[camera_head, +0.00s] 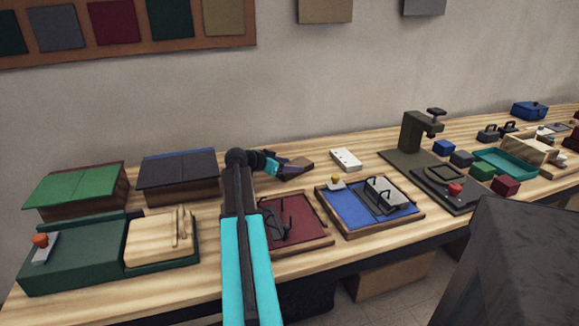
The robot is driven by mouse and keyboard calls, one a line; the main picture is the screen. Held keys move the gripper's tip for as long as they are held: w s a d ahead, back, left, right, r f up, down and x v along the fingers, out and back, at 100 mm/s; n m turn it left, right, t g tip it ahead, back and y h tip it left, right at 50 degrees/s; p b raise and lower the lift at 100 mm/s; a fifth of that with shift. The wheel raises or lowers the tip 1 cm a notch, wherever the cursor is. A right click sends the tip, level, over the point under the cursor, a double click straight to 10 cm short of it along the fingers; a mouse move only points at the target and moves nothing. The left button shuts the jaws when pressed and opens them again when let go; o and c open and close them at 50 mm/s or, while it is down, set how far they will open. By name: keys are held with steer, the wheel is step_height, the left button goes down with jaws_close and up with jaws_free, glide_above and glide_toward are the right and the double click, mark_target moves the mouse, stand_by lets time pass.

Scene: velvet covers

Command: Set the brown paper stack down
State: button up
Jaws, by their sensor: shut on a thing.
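My gripper (281,172) is beyond the elbow of my arm, over the back part of the table near the middle of the view. It is shut on a small brown thing (297,166), which appears to be the brown paper stack. The stack looks tilted, and dark parts of my gripper partly cover it. I cannot tell whether it touches the table or hangs just above it.
A white block (345,159) lies right of the stack. A dark red tray (310,222) and a blue tray (340,210) lie in front. A black-covered box (177,170) stands left, and a dark press (412,135) right.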

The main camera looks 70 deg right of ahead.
steer(key=shift+f, duration=0.1)
steer(key=o, duration=1.2)
steer(key=shift+v, duration=3.8)
steer(key=shift+d, duration=0.1)
